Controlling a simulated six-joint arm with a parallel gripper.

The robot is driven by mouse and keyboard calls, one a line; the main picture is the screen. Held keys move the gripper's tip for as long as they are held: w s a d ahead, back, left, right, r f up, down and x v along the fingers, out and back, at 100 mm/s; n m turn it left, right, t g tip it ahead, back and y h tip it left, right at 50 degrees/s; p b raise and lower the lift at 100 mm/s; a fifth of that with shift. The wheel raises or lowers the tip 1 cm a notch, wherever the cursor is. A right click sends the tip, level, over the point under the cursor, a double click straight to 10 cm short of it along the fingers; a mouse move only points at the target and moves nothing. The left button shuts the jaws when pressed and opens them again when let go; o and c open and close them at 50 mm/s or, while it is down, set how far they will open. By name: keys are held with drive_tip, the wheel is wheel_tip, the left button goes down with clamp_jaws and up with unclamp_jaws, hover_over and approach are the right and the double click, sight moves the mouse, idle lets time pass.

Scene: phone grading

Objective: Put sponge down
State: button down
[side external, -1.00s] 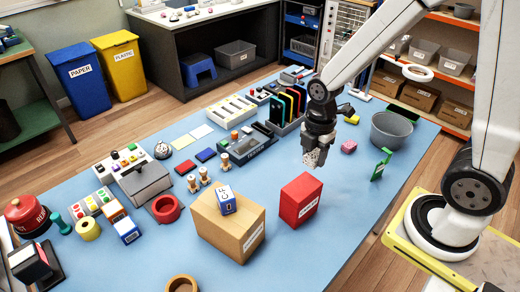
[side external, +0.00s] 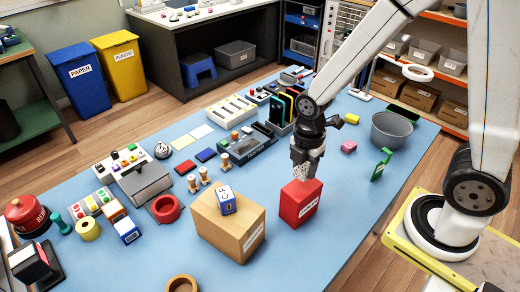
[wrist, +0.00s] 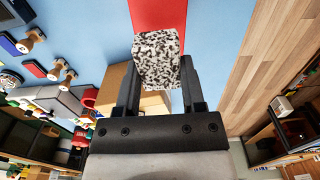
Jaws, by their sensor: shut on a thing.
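The sponge, a black-and-white speckled block (side external: 308,171), is held between the fingers of my gripper (side external: 306,158). In the wrist view the speckled sponge (wrist: 157,58) sits at the fingertips, with a finger of my gripper (wrist: 157,82) on each side. In the side view it hangs close above the back of the red box (side external: 298,204). The red box also shows behind the sponge in the wrist view (wrist: 158,14). I cannot tell whether the sponge touches the box.
A cardboard box (side external: 228,228) with a small blue-and-white block (side external: 227,203) on top stands left of the red box. A pink block (side external: 348,146), a green stand (side external: 381,165) and a grey bowl (side external: 391,128) are to the right. The blue table (side external: 330,225) is bare right of the red box.

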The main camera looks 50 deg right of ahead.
sight(301, 187)
drive_tip(key=shift+f, duration=0.35)
drive_tip(key=shift+f, duration=1.75)
drive_tip(key=shift+f, duration=0.1)
drive_tip(key=shift+c, duration=1)
unclamp_jaws()
drive_tip(key=shift+r, duration=6.1)
